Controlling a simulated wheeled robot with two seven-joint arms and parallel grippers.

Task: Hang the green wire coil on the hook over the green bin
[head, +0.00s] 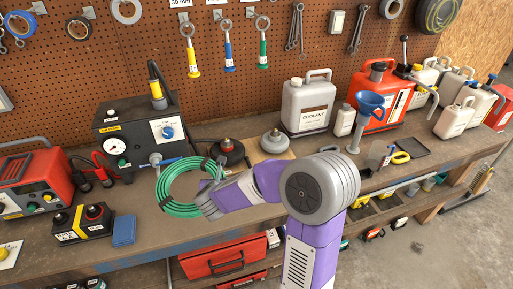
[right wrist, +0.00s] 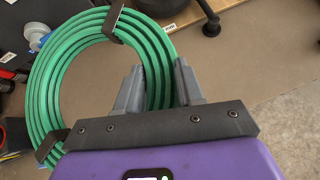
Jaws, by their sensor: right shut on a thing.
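The green wire coil (head: 164,192) is a ring of several strands, held above the front part of the workbench in the head view. My right gripper (head: 209,192) is shut on the right side of its ring. In the right wrist view the coil (right wrist: 42,85) fills the upper left, with dark ties around it. Its strands pass between the two grey fingers of my right gripper (right wrist: 158,85). I cannot make out a green bin or a hook over one in either view. My left gripper is not in view.
A pegboard (head: 270,50) with hanging tools stands behind the workbench (head: 190,235). A black gauge box (head: 137,125) and red unit (head: 35,180) are at left. A coolant jug (head: 307,103) and red can (head: 378,95) stand at the back. Red toolbox (head: 222,258) sits below.

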